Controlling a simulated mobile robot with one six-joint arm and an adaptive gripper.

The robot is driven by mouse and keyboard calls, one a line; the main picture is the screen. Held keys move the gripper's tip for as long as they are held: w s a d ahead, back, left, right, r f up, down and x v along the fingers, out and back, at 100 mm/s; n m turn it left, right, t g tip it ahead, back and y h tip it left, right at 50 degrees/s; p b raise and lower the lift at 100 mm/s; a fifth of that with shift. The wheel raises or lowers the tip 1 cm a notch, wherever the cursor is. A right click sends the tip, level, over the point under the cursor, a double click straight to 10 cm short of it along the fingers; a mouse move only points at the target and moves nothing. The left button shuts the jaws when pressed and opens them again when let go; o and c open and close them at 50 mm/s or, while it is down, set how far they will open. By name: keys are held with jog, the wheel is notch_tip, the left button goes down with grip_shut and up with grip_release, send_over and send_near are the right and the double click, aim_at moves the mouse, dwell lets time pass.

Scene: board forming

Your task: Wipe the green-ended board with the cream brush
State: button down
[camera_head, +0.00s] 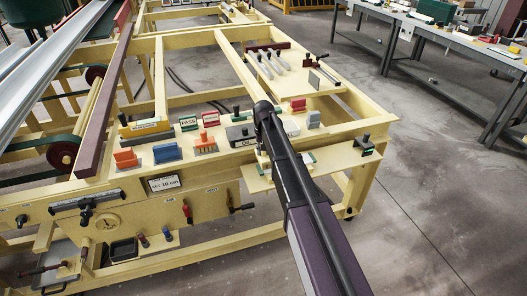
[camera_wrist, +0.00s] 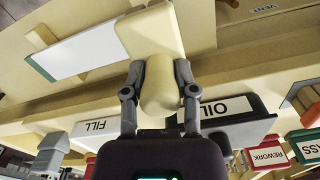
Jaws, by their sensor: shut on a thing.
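The cream brush (camera_wrist: 150,30) is in my gripper (camera_wrist: 160,82), whose two fingers are closed on its rounded handle in the wrist view. The brush's block end points away from the gripper. The board (camera_wrist: 85,50) is a pale white strip with a green end (camera_wrist: 40,68) at the left; the brush block covers its other end in this view. I cannot tell whether brush and board touch.
A block labelled OIL (camera_wrist: 235,130) and one labelled FILL (camera_wrist: 95,128) stand close to the gripper. A REWORK sign (camera_wrist: 268,157) is at the right. Orange (camera_head: 125,158) and blue (camera_head: 167,152) pieces stand on the cream frame. Open floor (camera_head: 420,150) lies to the right.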

jog(key=shift+r+p, duration=1.25)
jog(key=shift+r, duration=0.25)
jog(key=shift+r, duration=0.1)
jog(key=shift+r+p, duration=1.4)
jog(key=shift+p, duration=0.1)
jog(key=shift+d, duration=0.15)
